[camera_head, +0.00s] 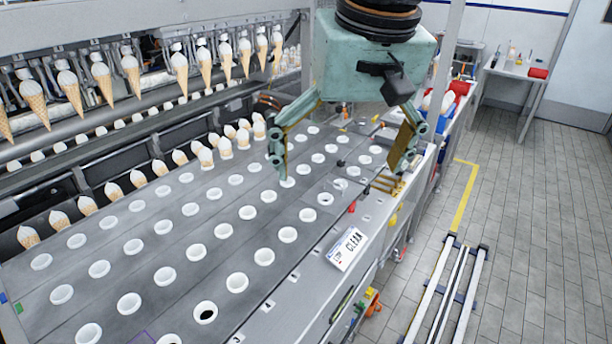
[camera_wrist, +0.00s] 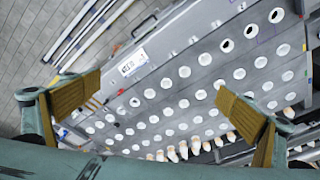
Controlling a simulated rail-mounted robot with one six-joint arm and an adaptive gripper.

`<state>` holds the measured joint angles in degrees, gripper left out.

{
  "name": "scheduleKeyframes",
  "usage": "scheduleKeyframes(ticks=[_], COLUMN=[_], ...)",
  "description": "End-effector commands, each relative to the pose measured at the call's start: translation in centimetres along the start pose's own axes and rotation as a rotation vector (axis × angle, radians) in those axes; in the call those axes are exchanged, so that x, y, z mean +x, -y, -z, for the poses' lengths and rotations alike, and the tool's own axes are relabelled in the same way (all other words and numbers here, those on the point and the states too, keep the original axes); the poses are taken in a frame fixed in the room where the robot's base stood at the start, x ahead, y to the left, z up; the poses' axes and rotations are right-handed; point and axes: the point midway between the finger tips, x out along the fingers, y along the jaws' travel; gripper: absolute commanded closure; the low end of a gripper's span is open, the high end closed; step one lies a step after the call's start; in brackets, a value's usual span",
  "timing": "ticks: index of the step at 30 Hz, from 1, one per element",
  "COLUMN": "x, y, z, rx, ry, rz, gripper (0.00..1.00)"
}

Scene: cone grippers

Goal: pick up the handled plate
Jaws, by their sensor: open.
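No handled plate can be picked out with certainty. A white plate-like piece lettered CLEAN (camera_head: 345,249) lies on the near side ledge of the grey conveyor, and no handle on it can be made out. It also shows in the wrist view (camera_wrist: 132,62). My gripper (camera_head: 338,172) is open and empty above the far part of the conveyor, beyond the CLEAN piece. In the wrist view, its tan-padded fingers (camera_wrist: 158,105) are spread wide, with the holed conveyor top below. Small dark and red parts on the conveyor between the fingers are too small to identify.
The conveyor top (camera_head: 215,235) has rows of white-rimmed holes. A rail (camera_head: 447,295) runs on the tiled floor at the right. A small table (camera_head: 520,68) stands far back.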

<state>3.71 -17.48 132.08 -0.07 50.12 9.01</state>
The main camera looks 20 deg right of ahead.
Motion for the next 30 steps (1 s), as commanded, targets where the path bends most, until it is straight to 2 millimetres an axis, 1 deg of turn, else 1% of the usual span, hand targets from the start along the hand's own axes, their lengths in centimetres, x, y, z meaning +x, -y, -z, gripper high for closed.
scheduleKeyframes(ticks=[1, 14, 23, 30], x=[0.1, 2.0, 4.1, 6.1], y=[0.0, -0.4, -1.0, -1.6], z=[0.9, 7.9, 12.6, 16.2], rx=[0.012, 0.118, 0.192, 0.251], ry=[0.005, 0.041, 0.064, 0.084], rz=[-0.002, -0.017, -0.028, -0.038], gripper=[0.00, 0.00, 0.00, 0.00])
